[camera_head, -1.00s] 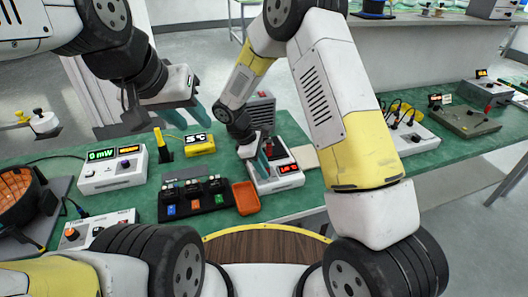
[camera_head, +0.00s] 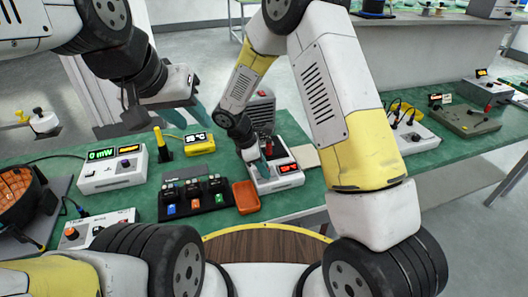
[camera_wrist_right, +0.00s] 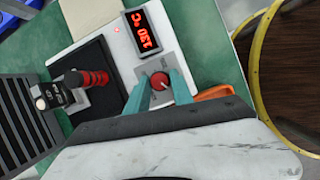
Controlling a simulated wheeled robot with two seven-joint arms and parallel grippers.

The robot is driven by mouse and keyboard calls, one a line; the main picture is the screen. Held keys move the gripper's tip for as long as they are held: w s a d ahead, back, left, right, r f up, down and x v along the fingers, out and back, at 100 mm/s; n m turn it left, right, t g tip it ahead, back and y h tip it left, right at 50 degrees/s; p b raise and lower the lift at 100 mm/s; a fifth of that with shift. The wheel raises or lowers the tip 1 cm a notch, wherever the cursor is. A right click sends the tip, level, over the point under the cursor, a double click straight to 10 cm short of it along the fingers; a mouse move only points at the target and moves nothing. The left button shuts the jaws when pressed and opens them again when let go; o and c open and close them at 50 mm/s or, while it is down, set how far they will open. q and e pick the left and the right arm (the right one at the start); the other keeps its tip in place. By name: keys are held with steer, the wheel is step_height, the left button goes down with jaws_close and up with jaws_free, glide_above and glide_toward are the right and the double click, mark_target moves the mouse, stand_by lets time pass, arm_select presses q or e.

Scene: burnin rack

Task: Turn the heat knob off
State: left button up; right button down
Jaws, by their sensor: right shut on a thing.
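The heat knob (camera_wrist_right: 160,82) is a small red knob on a grey plate of the white heater unit (camera_head: 279,183), below a red display (camera_wrist_right: 146,31) that reads about 130 °C in the right wrist view. My right gripper (camera_wrist_right: 160,88) has its teal fingers on either side of the knob, shut on it. In the head view the right gripper (camera_head: 259,167) covers the knob. My left gripper (camera_head: 199,112) hangs above the back of the bench, away from the heater; its finger gap is unclear.
A red-handled clamp (camera_wrist_right: 97,77) stands on the heater's black plate, close beside the right gripper. An orange tray (camera_head: 246,197) and a black rack with small modules (camera_head: 196,198) lie to the left. A grey vented box (camera_head: 261,112) stands behind the heater.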

steer(key=c, duration=1.1)
jaws_free()
steer(key=v, duration=0.7)
steer(key=shift+a+r, duration=0.2)
steer(key=shift+r, duration=0.15)
steer(key=shift+r, duration=0.1)
steer(key=s+d+r+m+y, duration=0.1)
steer(key=s+d+r+m, duration=0.15)
steer(key=d+r, duration=0.2)
steer(key=s+d+r+m+t+y, duration=0.1)
steer(key=s+d+r+m, duration=0.1)
steer(key=d+r+m, duration=0.3)
steer(key=s+d+r+m+y, duration=0.2)
steer(key=d+r, duration=0.1)
steer(key=r, duration=0.4)
steer(key=s+d+r+m+t+y, duration=0.1)
steer(key=s+r+m, duration=0.1)
steer(key=s+m, duration=0.1)
steer(key=s+d+r+m+t, duration=0.1)
steer(key=s+d+r+m, duration=0.1)
steer(key=s, duration=0.3)
steer(key=s+d+r+m+t+y, duration=0.1)
steer(key=s+d+r+m+t, duration=0.1)
steer(key=s+r+m, duration=0.1)
steer(key=shift+s+d+r+m+y, duration=0.1)
steer(key=shift+s+m+y, duration=0.2)
steer(key=shift+s+m, duration=0.35)
